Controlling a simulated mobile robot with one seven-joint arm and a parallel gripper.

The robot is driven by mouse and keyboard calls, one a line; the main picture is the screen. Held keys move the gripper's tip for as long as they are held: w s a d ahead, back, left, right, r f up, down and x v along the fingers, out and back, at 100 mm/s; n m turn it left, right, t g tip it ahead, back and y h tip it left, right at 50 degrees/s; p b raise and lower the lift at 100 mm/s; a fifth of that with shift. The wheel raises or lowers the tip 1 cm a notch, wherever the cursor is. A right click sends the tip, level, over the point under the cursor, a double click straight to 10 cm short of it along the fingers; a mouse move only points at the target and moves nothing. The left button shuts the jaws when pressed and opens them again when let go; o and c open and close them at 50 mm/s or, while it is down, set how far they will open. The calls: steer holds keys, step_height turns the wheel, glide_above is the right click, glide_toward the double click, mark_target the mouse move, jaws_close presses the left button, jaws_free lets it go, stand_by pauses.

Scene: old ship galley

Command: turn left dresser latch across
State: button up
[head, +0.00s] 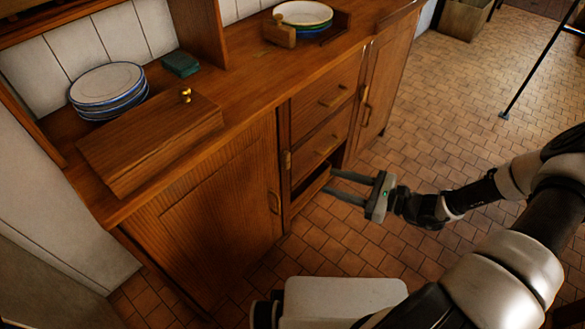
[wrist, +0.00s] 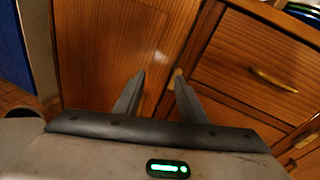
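The left dresser latch (head: 287,160) is a small brass-coloured piece on the post between the left cupboard door (head: 205,225) and the drawers. It looks roughly upright in the head view. In the wrist view the latch (wrist: 176,77) shows just beyond the tip of the right finger, which seems to hide part of it. My gripper (head: 328,182) is open and empty, its two fingers apart and pointing at the dresser front. In the wrist view my gripper (wrist: 160,78) faces the door's edge and the post. I cannot tell whether a finger touches the latch.
Drawers (head: 325,100) with handles are right of the post, above an open slot (head: 310,187). A second latch (head: 363,93) is by the right door (head: 385,75). A wooden box (head: 150,145) and plates (head: 107,85) stand on top. The tiled floor (head: 450,100) at right is mostly clear.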

step_height(320, 180, down, 6)
steer(key=w+d+m+t+b, duration=0.1)
steer(key=w+m+t+b, duration=0.1)
steer(key=m+t, duration=0.25)
steer(key=b, duration=0.3)
glide_toward(289, 158)
steer(key=shift+g+h, duration=0.25)
steer(key=shift+h, duration=0.15)
steer(key=x, duration=0.5)
steer(key=r+x, duration=0.1)
steer(key=x, duration=0.2)
steer(key=shift+a, duration=0.15)
jaws_close()
